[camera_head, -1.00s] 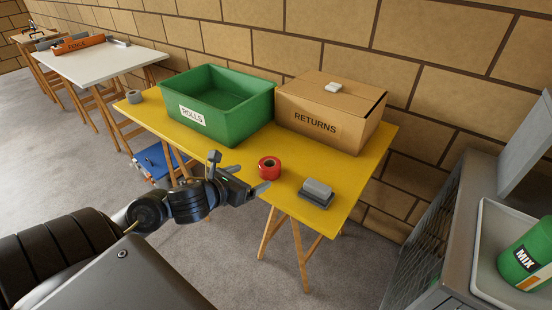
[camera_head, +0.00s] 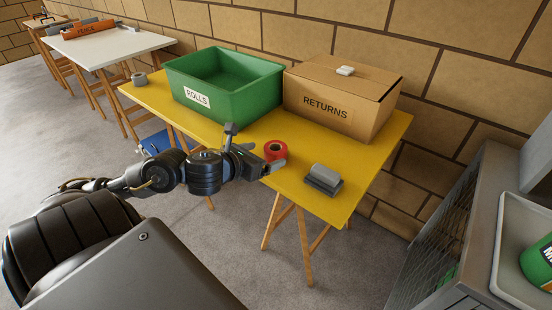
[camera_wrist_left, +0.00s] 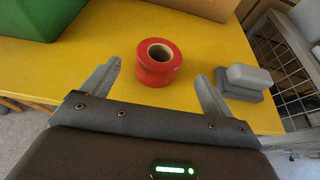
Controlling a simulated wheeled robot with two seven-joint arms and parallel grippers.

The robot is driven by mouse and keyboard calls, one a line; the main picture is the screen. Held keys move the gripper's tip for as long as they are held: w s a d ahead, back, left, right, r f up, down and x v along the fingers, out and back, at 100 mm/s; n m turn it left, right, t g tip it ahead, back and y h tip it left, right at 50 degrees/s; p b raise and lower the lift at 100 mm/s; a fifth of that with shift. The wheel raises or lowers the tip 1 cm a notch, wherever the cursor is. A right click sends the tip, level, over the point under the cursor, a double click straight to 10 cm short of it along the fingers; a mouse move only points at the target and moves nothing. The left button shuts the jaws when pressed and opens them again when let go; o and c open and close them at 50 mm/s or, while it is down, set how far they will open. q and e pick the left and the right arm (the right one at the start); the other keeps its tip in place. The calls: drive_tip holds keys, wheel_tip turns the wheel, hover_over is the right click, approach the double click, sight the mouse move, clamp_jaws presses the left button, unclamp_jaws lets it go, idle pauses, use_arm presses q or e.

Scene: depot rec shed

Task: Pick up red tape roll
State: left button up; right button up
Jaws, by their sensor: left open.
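The red tape roll (camera_head: 275,151) lies flat on the yellow table (camera_head: 376,153), near its front edge. It also shows in the left wrist view (camera_wrist_left: 157,63), its hole facing up, just beyond and between the two fingertips. My left gripper (camera_head: 256,154) is open and empty, beside the roll on its left side. In the left wrist view my gripper's fingers (camera_wrist_left: 158,80) are spread wider than the roll and I see no contact. In the head view one finger partly overlaps the roll's lower edge. My right gripper is not in view.
A green bin (camera_head: 235,108) labelled ROLLS and a cardboard box (camera_head: 330,98) labelled RETURNS stand behind. A grey block (camera_head: 323,179) sits right of the roll. A grey roll (camera_head: 139,79) is at the table's far left.

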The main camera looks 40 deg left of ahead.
sight(279, 147)
use_arm(q)
drive_tip(key=shift+x, duration=1.4)
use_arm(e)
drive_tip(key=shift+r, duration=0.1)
use_arm(q)
drive_tip(key=x, duration=0.4)
drive_tip(key=shift+w+a+r, duration=0.15)
drive_tip(key=shift+w+r, duration=0.05)
drive_tip(key=shift+w, duration=0.15)
drive_tip(key=shift+w+f, duration=0.1)
drive_tip(key=shift+w, duration=0.15)
drive_tip(key=c, duration=1.1)
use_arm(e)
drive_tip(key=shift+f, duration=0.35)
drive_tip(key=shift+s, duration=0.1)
